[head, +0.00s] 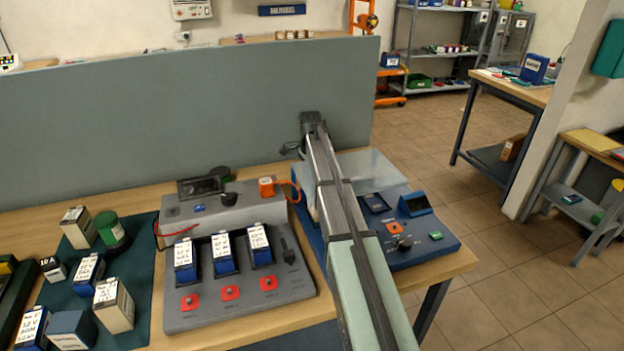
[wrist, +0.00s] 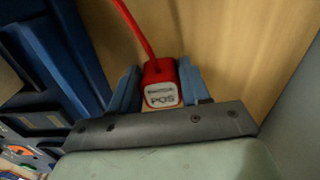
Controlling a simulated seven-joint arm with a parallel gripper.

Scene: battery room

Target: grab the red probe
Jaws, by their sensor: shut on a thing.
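The red probe (wrist: 160,72) is a small red block with a white face marked "POS", seen in the wrist view. A red cable rises from its top. My gripper (wrist: 160,88) has its two blue fingers on either side of the probe, shut on it. Bare wooden surface shows behind the probe. In the head view my arm reaches toward the grey divider, and I cannot make out the fingers or the held probe there.
A grey test station (head: 240,283) holding several blue batteries stands left of my arm, with an orange block (head: 266,187) on its top. A blue-based device (head: 440,249) is at the right. The grey divider (head: 190,115) closes off the back. More batteries stand on a dark green mat (head: 141,262).

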